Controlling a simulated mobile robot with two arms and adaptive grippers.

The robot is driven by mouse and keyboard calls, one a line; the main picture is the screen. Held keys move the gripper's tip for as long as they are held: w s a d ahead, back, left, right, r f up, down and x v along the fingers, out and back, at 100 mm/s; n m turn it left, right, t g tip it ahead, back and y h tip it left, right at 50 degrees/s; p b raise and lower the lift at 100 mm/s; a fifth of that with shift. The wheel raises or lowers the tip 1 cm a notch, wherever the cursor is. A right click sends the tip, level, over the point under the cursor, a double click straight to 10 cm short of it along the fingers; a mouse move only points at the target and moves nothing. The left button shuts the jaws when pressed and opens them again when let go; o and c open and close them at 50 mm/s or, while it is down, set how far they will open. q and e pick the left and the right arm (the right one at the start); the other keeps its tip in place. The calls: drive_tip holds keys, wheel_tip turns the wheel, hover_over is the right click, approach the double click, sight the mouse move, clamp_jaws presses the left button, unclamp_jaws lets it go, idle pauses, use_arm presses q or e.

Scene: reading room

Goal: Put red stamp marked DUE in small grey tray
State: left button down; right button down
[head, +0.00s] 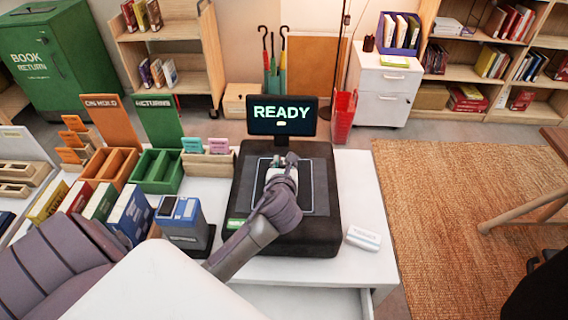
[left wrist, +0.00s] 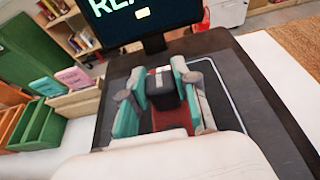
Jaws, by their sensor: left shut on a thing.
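My left gripper (head: 277,172) is over the black pad of the checkout station (head: 310,228). In the left wrist view its two teal-lined fingers (left wrist: 163,100) are closed around a dark block with red parts (left wrist: 162,92), which seems to be the red stamp. The DUE marking cannot be read. Whether the block touches the pad cannot be told. In the head view the gripper mostly hides it. I cannot make out a small grey tray in either view. My right gripper is not in view.
A screen (head: 282,117) reading READY stands behind the pad. A white block (head: 363,238) lies right of it, a blue card-reader-like box (head: 180,222) left. Orange (head: 107,168) and green (head: 157,171) sorters stand farther left. An open drawer (head: 300,300) is at the front.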

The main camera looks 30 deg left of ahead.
use_arm(q)
drive_tip(key=shift+f, duration=0.1)
drive_tip(key=c, duration=1.2)
unclamp_jaws()
drive_tip(key=o, duration=0.3)
drive_tip(key=shift+o, duration=0.2)
